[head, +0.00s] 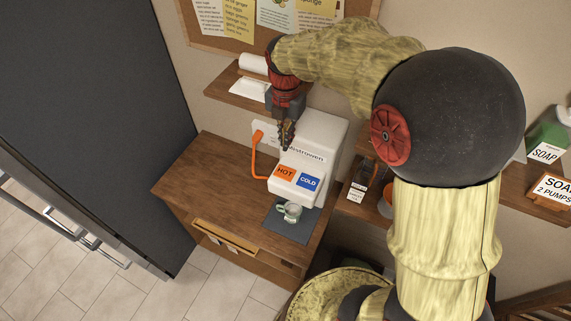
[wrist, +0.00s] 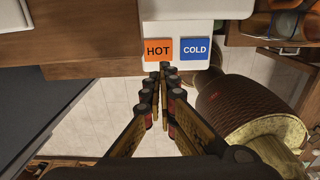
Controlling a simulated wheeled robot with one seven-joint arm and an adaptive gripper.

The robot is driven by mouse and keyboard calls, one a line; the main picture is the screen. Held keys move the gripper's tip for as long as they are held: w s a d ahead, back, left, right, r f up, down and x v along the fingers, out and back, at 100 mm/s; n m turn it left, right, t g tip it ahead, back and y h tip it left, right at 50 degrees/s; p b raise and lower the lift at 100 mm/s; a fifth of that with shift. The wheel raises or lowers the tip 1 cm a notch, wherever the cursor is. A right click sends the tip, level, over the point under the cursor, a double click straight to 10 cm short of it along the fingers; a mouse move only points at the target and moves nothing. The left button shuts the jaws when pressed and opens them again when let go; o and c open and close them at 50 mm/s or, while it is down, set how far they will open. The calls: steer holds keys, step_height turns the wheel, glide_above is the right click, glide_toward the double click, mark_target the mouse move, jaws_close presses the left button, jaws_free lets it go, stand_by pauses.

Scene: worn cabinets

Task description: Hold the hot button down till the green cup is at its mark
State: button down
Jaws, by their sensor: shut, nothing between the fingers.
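The white water dispenser (head: 322,132) stands on a wooden cabinet and carries an orange HOT button (head: 286,172) and a blue COLD button (head: 309,182). In the wrist view the HOT button (wrist: 158,49) is left of the COLD button (wrist: 195,49). The pale green cup (head: 291,211) stands under the dispenser's front on a dark mat (head: 284,229); its fill level is too small to tell. My gripper (head: 285,147) is shut and empty, above and behind the HOT button in the head view. In the wrist view its fingertips (wrist: 168,70) show just below the buttons, apparently apart from them.
A wooden shelf (head: 226,92) hangs behind my gripper. A shelf with soap boxes (head: 552,188) is at the right.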

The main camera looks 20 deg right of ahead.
mark_target(286, 176)
step_height(286, 176, down, 14)
steer(key=shift+p, duration=1.05)
steer(key=shift+s+f+b, duration=0.15)
steer(key=shift+f+b, duration=0.7)
steer(key=shift+f, duration=0.1)
steer(key=shift+s, duration=0.15)
steer(key=shift+f, duration=0.1)
steer(key=shift+s+f, duration=0.2)
steer(key=shift+w+r, duration=0.15)
steer(key=shift+r, duration=0.3)
steer(key=r, duration=0.8)
steer(key=shift+w+r, duration=0.25)
steer(key=shift+w, duration=0.05)
